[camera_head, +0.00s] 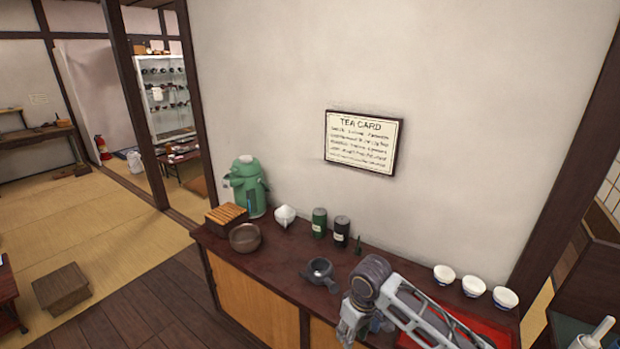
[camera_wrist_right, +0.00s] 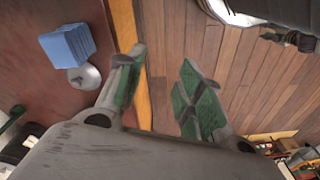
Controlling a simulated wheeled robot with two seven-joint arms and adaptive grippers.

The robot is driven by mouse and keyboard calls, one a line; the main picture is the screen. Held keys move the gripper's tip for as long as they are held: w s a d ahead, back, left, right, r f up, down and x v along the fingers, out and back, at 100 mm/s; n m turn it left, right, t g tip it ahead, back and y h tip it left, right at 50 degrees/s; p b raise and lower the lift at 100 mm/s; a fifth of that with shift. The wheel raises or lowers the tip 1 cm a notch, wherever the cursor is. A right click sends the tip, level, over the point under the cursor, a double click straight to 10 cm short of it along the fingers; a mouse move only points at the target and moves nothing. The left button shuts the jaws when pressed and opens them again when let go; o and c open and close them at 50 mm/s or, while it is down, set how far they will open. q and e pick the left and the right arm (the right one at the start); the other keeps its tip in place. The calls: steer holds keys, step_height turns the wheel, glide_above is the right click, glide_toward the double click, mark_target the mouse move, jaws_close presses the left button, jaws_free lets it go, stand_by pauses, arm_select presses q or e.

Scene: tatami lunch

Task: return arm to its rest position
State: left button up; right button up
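My right arm (camera_head: 420,308) comes in from the lower right of the head view. It reaches over the dark red-brown counter (camera_head: 285,269) and bends down near the counter's front edge. Its gripper tips are not clear there. In the right wrist view my right gripper (camera_wrist_right: 160,85) is open, its two green-padded fingers apart with nothing between them. They point past a wooden edge, with plank floor on the right and a dark red surface on the left. My left gripper is in neither view.
A brown bowl (camera_head: 245,237), green dispenser (camera_head: 248,187) and canisters (camera_head: 341,231) stand behind. A blue block-shaped item (camera_wrist_right: 67,45) is near the right gripper.

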steer(key=shift+s+a+f+m+t+y, duration=0.7)
steer(key=shift+s+a+f+t+y, duration=0.25)
steer(key=shift+s, duration=3.05)
steer(key=s+d+f+m+t+h, duration=0.1)
steer(key=s+d+m+h, duration=0.25)
steer(key=s+d, duration=0.8)
step_height(320, 180, down, 32)
steer(key=d+f+g, duration=0.1)
steer(key=d, duration=0.2)
steer(key=s+d+f, duration=0.2)
steer(key=s+f, duration=0.8)
steer(key=s, duration=0.1)
steer(key=s+d+f+g, duration=0.1)
steer(key=s+d+f, duration=0.2)
steer(key=s+f, duration=0.6)
steer(key=shift+s+d+f, duration=0.35)
steer(key=shift+s+f, duration=0.05)
steer(key=shift+s, duration=0.55)
